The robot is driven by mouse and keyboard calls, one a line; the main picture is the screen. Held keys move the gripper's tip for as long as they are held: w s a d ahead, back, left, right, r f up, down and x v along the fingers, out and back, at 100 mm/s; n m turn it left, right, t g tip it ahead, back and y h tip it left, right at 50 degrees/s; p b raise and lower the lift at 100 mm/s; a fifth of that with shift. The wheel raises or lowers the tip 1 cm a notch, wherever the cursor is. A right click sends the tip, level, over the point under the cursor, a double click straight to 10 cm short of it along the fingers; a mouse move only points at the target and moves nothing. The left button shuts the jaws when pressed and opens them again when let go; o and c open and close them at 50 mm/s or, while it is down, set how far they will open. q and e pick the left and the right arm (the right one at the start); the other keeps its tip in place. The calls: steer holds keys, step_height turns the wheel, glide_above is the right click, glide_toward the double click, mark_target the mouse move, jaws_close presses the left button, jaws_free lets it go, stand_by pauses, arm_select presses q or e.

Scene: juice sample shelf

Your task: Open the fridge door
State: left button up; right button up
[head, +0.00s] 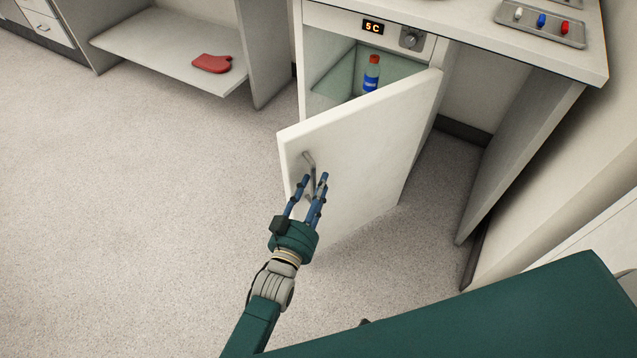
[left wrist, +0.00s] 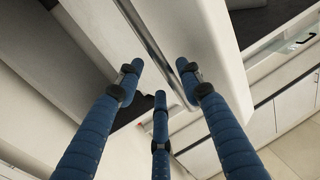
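The fridge door (head: 365,140) is white and stands partly open, swung out from the fridge (head: 335,20) under the counter. Its metal bar handle (head: 309,160) is on the outer face near the free edge. My left gripper (head: 314,181) is at the handle with its blue fingers spread. In the left wrist view the handle (left wrist: 152,42) runs between the fingertips (left wrist: 158,72), and gaps show between the fingers. I cannot tell whether any finger touches it. A bottle (head: 371,76) with a red cap and blue label stands inside the fridge. My right gripper is not in view.
A display (head: 373,27) reading 5C and a knob (head: 411,38) sit above the fridge opening. A tray (head: 507,17) with coloured items lies on the counter. A red mitt-like item (head: 212,63) lies on a low shelf (head: 150,48). The floor left of the door is clear.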

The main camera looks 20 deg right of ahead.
arm_select(q)
steer(key=v, duration=1.1)
steer(key=shift+d, duration=0.1)
